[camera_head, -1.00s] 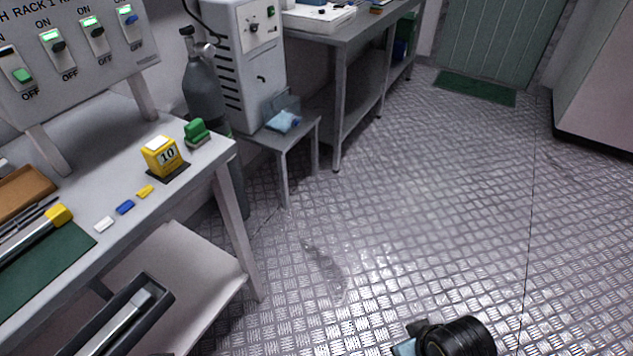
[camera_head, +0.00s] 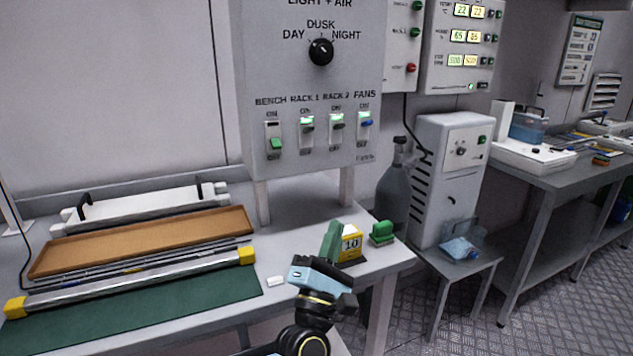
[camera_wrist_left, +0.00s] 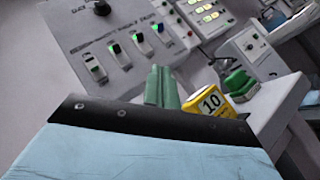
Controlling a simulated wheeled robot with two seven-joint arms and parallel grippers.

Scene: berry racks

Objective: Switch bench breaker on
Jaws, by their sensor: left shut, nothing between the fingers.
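The bench breaker (camera_head: 275,143) is the leftmost of the switches on the grey control panel (camera_head: 300,90), under the word BENCH. Its green lever sits low on its plate, toward OFF, and its lamp window looks dark. It also shows in the left wrist view (camera_wrist_left: 95,68). My left gripper (camera_head: 333,236) has green fingers, shut and empty. It points up in front of the panel, below and right of the bench breaker and apart from it. The fingers also show in the left wrist view (camera_wrist_left: 161,86). My right gripper is not in view.
The rack 1 switch (camera_head: 307,128), rack 2 switch (camera_head: 337,125) and fans switch (camera_head: 365,122) have lit green windows. A yellow block marked 10 (camera_head: 350,244) stands close behind my left gripper, beside a green object (camera_head: 382,233). A brown tray (camera_head: 145,243) lies at left.

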